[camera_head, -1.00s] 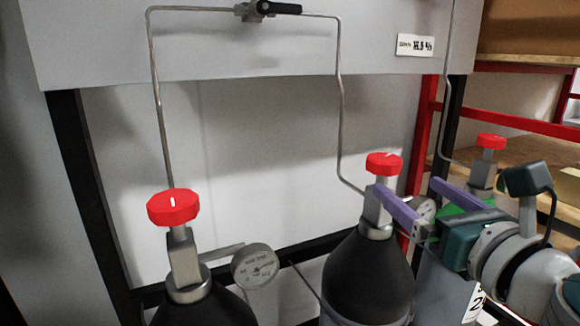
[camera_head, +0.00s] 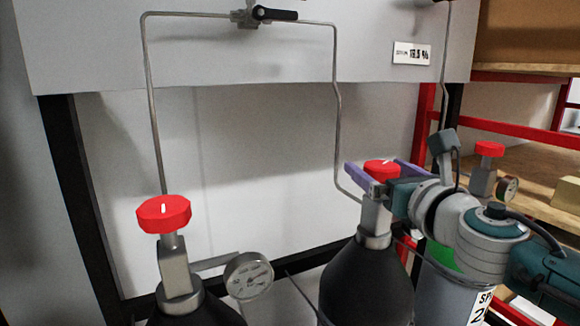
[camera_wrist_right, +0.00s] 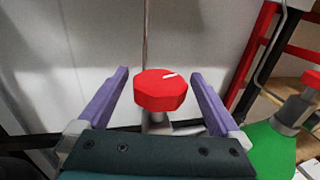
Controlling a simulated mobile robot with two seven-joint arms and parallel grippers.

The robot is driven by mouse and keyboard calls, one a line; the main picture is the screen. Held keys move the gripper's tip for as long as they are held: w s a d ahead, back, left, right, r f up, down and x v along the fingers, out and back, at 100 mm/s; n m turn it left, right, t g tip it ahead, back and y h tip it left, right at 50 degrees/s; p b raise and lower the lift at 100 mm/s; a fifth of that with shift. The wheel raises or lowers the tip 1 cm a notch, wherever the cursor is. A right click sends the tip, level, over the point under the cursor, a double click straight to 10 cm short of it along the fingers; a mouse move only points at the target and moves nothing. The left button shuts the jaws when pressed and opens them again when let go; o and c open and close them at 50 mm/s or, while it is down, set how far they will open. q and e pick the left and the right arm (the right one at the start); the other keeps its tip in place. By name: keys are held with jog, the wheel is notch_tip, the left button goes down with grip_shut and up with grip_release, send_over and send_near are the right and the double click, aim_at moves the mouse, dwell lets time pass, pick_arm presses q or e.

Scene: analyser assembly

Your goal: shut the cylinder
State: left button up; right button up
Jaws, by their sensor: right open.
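Several gas cylinders carry red valve knobs. The middle black cylinder (camera_head: 366,280) has a red knob (camera_head: 378,169) with a white mark, on a metal valve. My right gripper (camera_head: 374,166) is at this knob, its purple fingers open on either side. In the right wrist view the red knob (camera_wrist_right: 160,91) stands between the two fingers, with a visible gap on each side. The left black cylinder (camera_head: 185,308) has its own red knob (camera_head: 164,214). My left gripper is not in view.
A gauge (camera_head: 248,276) sits beside the left cylinder's valve. A green-topped cylinder partly behind my right arm has a red knob (camera_head: 489,149). Wooden shelves stand at right.

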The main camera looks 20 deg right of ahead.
jog(key=shift+c, duration=0.2)
jog(key=c, duration=1.3)
